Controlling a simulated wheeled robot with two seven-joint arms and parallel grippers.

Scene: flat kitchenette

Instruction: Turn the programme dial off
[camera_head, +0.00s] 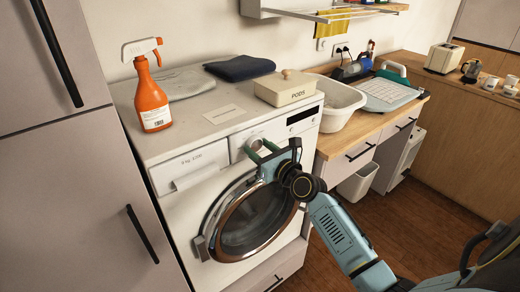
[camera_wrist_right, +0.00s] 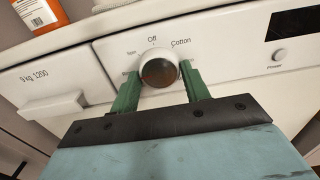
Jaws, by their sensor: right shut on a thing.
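The programme dial (camera_wrist_right: 158,68) is a round knob with a dark, reddish face on the washing machine's white front panel. The labels "Off" and "Cotton" show above it in the right wrist view, with other labels to its left. The dial's pointer is not clear. My right gripper (camera_wrist_right: 157,85) has its green fingers on either side of the dial and is shut on it. In the head view my right gripper (camera_head: 262,151) reaches the panel above the round door, and the dial (camera_head: 254,143) shows just behind the fingers. My left gripper is not in view.
The washing machine (camera_head: 180,220) carries an orange spray bottle (camera_head: 152,92), folded cloths and a pods box (camera_head: 285,88) on top. A detergent drawer (camera_wrist_right: 52,105) is left of the dial; a power button (camera_wrist_right: 279,55) is to its right. A white basin (camera_head: 338,103) stands on the counter.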

